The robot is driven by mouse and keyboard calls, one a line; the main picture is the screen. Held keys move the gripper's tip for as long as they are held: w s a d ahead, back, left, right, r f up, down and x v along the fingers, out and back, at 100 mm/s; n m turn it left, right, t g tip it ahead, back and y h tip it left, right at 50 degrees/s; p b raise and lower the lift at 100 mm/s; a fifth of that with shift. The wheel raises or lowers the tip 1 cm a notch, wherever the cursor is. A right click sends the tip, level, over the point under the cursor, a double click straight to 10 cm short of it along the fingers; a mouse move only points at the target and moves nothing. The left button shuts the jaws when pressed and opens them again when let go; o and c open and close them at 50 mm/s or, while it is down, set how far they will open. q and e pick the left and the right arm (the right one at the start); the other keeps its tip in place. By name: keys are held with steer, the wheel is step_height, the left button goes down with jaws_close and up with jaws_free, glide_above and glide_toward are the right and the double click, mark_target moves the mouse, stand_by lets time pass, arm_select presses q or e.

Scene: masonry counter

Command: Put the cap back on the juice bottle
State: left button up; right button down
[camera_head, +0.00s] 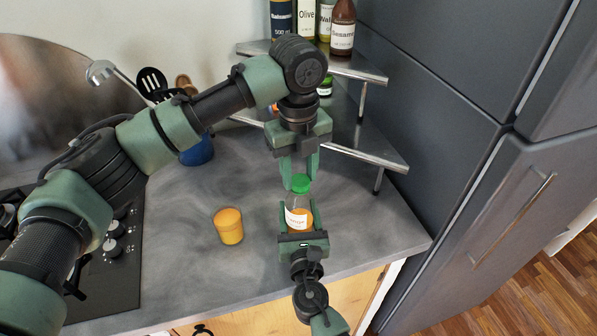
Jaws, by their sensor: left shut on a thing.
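The juice bottle (299,217) stands upright near the counter's front edge, with orange juice and a white label. The green cap (300,183) is right at the top of its neck; I cannot tell whether it is seated or just above the mouth. My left gripper (300,176) points down from above and is shut on the cap. My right gripper (299,214) comes from the front edge, with one finger on each side of the bottle, shut on its body. The bottle's lower part is hidden by the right gripper.
A glass of orange juice (229,226) stands left of the bottle. A tiered metal corner shelf (364,150) with several bottles is behind and right. A blue utensil pot (197,152) and a dark hob (104,262) are left. Bare counter (372,215) lies right of the bottle.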

arm_select(q)
steer(key=m, duration=0.7)
steer(key=shift+d, duration=0.15)
steer(key=m, duration=0.8)
steer(key=shift+d+m, duration=0.1)
steer(key=shift+m, duration=0.2)
steer(key=o, duration=1.3)
steer(key=shift+r, duration=2.25)
